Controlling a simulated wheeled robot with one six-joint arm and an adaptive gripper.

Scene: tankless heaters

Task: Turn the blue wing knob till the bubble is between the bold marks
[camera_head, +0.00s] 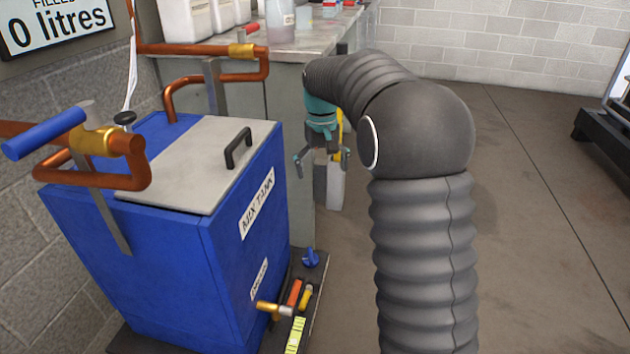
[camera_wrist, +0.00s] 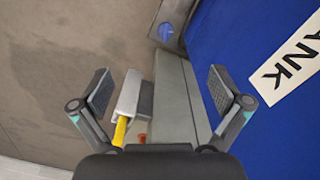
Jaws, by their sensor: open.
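The blue wing knob (camera_head: 310,257) sits low beside the right corner of the blue mix tank (camera_head: 165,262). In the wrist view the knob (camera_wrist: 165,31) shows near the top, on a grey base plate, beyond my fingertips. A yellow-green strip with dark marks (camera_head: 295,338), perhaps the bubble level, stands at the bottom of the head view; I cannot make out a bubble. My gripper (camera_head: 320,158) is open and empty. It hangs above and behind the knob, beside the tank, touching nothing that I can see. In the wrist view my gripper's (camera_wrist: 159,80) two fingers are wide apart.
A brass and orange valve fitting (camera_head: 285,303) sits low in front of the tank. Copper pipes with a blue lever (camera_head: 45,133) stand at the left. A workbench (camera_head: 300,48) with containers is behind my gripper. Open floor (camera_head: 540,230) lies to the right.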

